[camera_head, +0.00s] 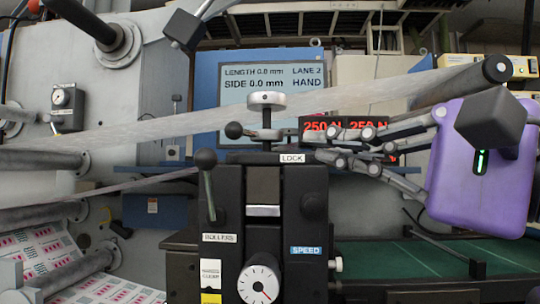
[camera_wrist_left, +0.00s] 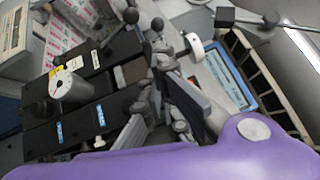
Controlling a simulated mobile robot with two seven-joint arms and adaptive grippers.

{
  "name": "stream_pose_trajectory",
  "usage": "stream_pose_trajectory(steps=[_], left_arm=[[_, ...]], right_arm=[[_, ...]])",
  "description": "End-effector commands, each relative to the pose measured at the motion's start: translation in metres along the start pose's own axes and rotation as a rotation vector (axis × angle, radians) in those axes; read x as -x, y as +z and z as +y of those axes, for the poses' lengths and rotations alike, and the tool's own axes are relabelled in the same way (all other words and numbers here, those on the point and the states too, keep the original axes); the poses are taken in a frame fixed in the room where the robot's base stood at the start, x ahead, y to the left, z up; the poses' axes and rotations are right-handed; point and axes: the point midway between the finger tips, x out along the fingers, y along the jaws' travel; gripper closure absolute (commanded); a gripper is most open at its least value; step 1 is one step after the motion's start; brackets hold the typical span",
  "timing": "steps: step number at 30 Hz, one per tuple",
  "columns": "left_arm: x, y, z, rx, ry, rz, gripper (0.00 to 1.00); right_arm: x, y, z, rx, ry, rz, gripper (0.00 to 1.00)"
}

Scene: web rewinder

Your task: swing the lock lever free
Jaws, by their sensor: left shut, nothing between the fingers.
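The lock lever (camera_head: 233,130) is a thin horizontal rod with a dark ball knob at its left end. It sits at the post above the LOCK label (camera_head: 292,158), under a round silver knob (camera_head: 266,101). My left gripper (camera_head: 310,143), with a purple body, comes in from the right in the head view. Its grey fingers are shut and empty, with their tips just right of the post. Whether they touch the lever's hub I cannot tell. In the left wrist view, the fingers (camera_wrist_left: 163,62) point up toward dark ball knobs. My right gripper is not in view.
A second ball-topped lever (camera_head: 205,159) stands left of the black block, by the ROLLERS label. A white dial (camera_head: 261,279) is in front. A screen (camera_head: 272,90) and a red display (camera_head: 345,129) stand behind.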

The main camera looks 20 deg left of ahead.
Motion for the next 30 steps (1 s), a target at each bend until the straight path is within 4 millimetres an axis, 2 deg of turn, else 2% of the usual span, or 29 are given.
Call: stream_pose_trajectory(steps=[5, 15, 21, 30], left_arm=[[-0.005, 0.001, -0.003, 0.034, 0.016, 0.018, 1.0], [-0.065, 0.002, -0.003, 0.031, 0.012, 0.013, 1.0], [-0.09, 0.001, -0.002, 0.03, 0.012, 0.015, 1.0], [-0.097, 0.0, -0.001, 0.028, 0.013, 0.017, 1.0]], right_arm=[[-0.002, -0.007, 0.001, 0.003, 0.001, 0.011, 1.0], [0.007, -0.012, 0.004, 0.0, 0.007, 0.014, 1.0], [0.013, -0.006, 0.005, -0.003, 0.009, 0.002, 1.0], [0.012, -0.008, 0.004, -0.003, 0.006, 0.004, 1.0]])
